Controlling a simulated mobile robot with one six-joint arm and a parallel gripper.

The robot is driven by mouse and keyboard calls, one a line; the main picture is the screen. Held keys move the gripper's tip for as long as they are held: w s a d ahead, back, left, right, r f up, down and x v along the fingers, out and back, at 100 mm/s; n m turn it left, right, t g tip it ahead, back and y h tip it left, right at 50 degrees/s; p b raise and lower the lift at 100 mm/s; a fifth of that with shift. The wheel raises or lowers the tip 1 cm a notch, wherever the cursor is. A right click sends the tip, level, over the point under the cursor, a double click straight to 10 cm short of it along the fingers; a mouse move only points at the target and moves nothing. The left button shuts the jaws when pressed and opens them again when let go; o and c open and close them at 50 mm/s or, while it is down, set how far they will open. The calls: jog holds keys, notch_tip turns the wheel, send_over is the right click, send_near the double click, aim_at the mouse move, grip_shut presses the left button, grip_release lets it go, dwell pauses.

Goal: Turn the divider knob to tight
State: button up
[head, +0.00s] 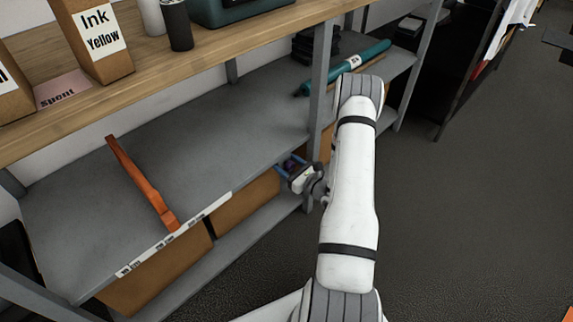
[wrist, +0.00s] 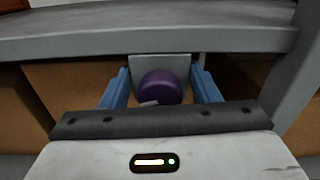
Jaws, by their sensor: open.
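A round purple knob (wrist: 159,87) sits in front of a grey plate (wrist: 150,62) below the shelf edge in the wrist view. A small pale tab (wrist: 149,103) shows at its lower left. My gripper (wrist: 161,78) is open, with one blue finger on each side of the knob and a gap on both sides. In the head view my gripper (head: 291,168) is small, at the shelf's right front corner, partly hidden by my arm. An orange divider (head: 142,185) stands across the grey shelf at the left. I cannot read the knob's setting.
The grey shelf (head: 220,130) is mostly bare, with a strip of labels (head: 175,236) on its front edge. Brown boxes (head: 165,270) stand below. A grey upright post (head: 320,80) is close to my gripper. Ink boxes (head: 95,40) stand on the wooden top.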

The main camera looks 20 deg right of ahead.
jog(key=shift+w+a, duration=0.1)
jog(key=shift+w, duration=0.3)
jog(key=shift+c, duration=0.5)
